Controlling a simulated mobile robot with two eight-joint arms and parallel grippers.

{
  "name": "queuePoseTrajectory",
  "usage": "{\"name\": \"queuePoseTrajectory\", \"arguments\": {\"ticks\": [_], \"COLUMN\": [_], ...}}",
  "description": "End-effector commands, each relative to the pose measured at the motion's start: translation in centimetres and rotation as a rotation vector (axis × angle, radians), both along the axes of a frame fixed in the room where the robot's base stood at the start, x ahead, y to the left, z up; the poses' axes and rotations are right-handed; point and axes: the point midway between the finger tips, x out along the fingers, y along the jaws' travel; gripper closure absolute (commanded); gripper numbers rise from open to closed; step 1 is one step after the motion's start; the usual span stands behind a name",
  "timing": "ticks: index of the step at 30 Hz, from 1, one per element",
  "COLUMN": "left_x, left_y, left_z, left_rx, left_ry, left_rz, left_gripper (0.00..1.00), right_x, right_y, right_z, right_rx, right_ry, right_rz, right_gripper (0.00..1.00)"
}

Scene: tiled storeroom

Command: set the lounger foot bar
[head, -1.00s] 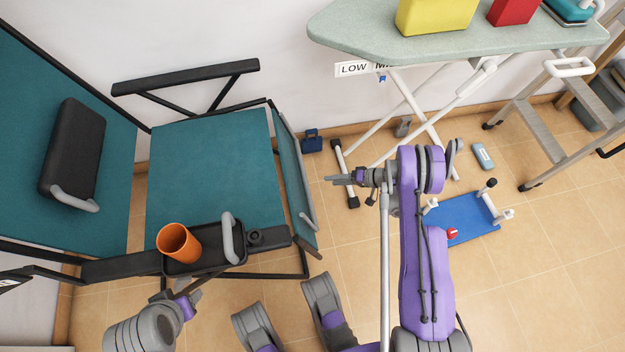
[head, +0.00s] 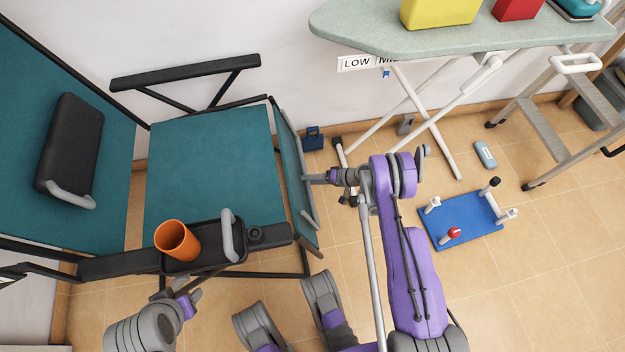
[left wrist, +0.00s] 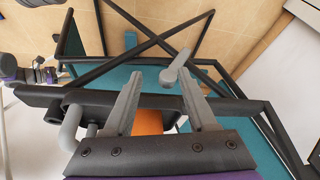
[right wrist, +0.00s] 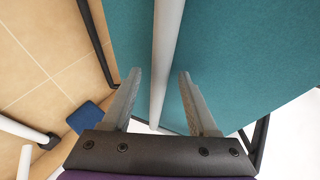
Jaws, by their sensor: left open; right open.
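The lounger has a teal seat (head: 212,165) and a narrow hinged teal leg panel (head: 290,165), hanging steeply at the seat's right end. A grey foot bar (head: 309,217) runs along the panel's outer side. My right gripper (head: 308,178) is open at the bar. In the right wrist view the bar (right wrist: 167,45) passes between the two open fingers, with the teal panel behind it. My left gripper (head: 192,292) is open below the near armrest. In the left wrist view a grey lever (left wrist: 177,66) shows between its fingers, beside the black frame tubes.
An orange cup (head: 176,240) stands in a black tray (head: 205,262) on the near armrest, beside a grey loop handle (head: 231,238). An ironing board (head: 370,35) stands behind on the right. A blue platform (head: 460,222) lies on the floor, right of my right arm.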

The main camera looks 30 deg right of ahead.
Motion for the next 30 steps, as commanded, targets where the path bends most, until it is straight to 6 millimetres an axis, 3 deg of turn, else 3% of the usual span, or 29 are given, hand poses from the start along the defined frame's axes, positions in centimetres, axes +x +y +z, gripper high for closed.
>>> {"name": "queuePoseTrajectory", "arguments": {"ticks": [1,9,11,30], "left_x": [0.00,0.00,0.00,0.00], "left_y": [0.00,0.00,0.00,0.00], "left_z": [0.00,0.00,0.00,0.00], "left_rx": [0.000,0.000,0.000,0.000], "left_ry": [0.000,0.000,0.000,0.000], "left_rz": [0.000,0.000,0.000,0.000], "left_gripper": [0.43,0.43,0.43,0.43], "right_x": [-0.01,-0.02,-0.02,-0.03], "right_y": [-0.01,-0.03,-0.03,-0.04], "right_z": [0.01,0.02,0.02,0.03], "right_rx": [0.000,0.000,0.000,0.000], "right_ry": [0.000,0.000,0.000,0.000], "right_rz": [0.000,0.000,0.000,0.000], "right_gripper": [0.44,0.93,1.00,1.00]}}
